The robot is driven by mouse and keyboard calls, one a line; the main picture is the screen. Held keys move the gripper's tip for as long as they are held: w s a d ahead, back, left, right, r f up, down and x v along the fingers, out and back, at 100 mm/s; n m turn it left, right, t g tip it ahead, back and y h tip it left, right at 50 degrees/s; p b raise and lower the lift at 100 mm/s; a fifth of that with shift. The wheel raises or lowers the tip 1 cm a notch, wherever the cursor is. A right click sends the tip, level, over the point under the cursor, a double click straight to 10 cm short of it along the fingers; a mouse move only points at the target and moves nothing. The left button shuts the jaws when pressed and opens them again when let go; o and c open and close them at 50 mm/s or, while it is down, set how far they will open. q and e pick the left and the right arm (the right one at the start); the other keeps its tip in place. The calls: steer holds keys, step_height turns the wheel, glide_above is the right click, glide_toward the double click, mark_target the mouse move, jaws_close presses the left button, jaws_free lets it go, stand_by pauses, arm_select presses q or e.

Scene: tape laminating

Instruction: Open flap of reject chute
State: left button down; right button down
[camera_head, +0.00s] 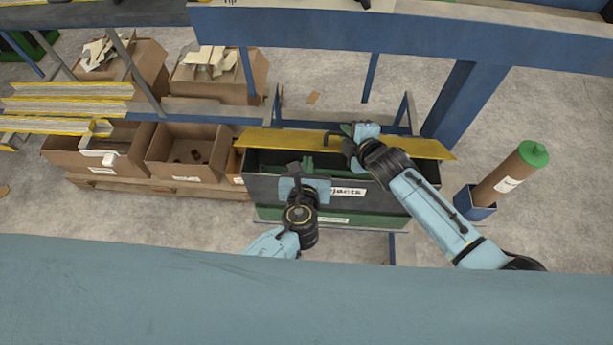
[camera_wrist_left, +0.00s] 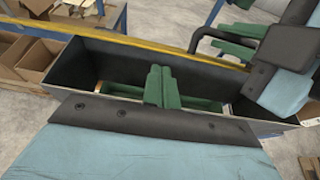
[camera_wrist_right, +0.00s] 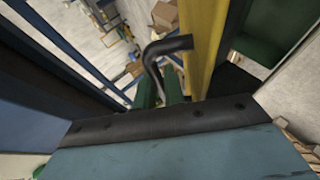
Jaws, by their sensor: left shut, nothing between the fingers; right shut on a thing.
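The reject chute (camera_head: 400,195) is a dark box with a partly covered label ending in "jects". Its yellow flap (camera_head: 430,148) stands raised along the back edge, and the dark interior (camera_wrist_left: 95,65) shows open. My right gripper (camera_head: 346,131) is shut on the flap's black bent handle (camera_wrist_right: 165,46); the flap's yellow face (camera_wrist_right: 204,40) is beside it. My left gripper (camera_head: 308,165) is shut and empty over the chute's front part. Its green fingers (camera_wrist_left: 160,87) are together in front of the opening in the left wrist view. The right gripper's green fingers (camera_wrist_left: 240,42) show there too.
Cardboard boxes (camera_head: 185,150) stand on a pallet left of the chute. A brown tube with a green cap (camera_head: 512,172) stands in a blue holder at the right. A blue frame beam (camera_head: 400,35) crosses behind. A broad blue-grey surface (camera_head: 300,300) fills the foreground.

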arm_select(q)
steer(key=shift+w+r, duration=0.25)
steer(key=shift+r, duration=0.15)
